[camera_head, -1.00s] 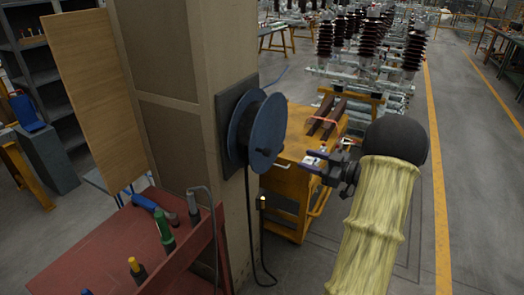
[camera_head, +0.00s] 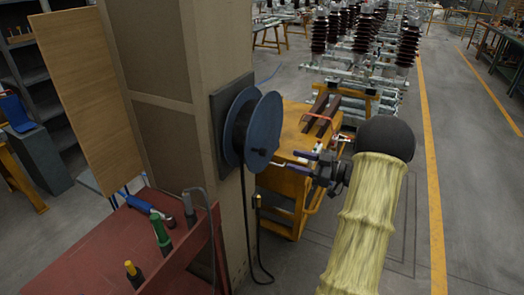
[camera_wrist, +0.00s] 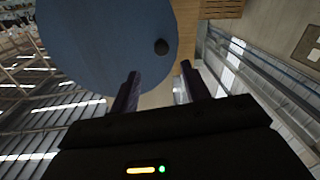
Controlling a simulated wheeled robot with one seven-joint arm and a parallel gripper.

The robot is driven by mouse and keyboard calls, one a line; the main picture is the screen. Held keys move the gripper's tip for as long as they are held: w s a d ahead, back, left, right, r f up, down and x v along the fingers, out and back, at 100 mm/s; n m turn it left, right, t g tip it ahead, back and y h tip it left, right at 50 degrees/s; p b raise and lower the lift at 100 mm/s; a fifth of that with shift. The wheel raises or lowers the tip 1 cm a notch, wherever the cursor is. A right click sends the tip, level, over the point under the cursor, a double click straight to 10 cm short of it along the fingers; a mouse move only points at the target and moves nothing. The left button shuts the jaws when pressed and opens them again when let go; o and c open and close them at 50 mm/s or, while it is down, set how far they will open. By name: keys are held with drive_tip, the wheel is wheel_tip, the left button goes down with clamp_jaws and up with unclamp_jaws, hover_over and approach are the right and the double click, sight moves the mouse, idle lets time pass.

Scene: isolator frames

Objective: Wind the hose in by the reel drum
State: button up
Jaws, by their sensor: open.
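The reel drum (camera_head: 265,125) is a blue disc on a dark plate fixed to a beige pillar. The black hose (camera_head: 243,205) hangs from it, loops low, and its end (camera_head: 258,201) shows beside the pillar. A short pale handle (camera_head: 277,163) sticks out from the lower part of the disc. My gripper (camera_head: 294,161) is open at the right of this handle, fingers pointing at the disc.
An orange cart (camera_head: 287,183) with brown bars stands behind the reel. A red bench (camera_head: 110,250) with tools is at lower left, and a wooden panel (camera_head: 85,100) leans left of the pillar (camera_head: 170,60). The floor at right is free.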

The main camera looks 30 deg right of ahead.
sight(266, 153)
drive_tip(key=p+x, duration=0.2)
drive_tip(key=x, duration=1)
drive_tip(key=shift+s+a, duration=0.15)
clamp_jaws()
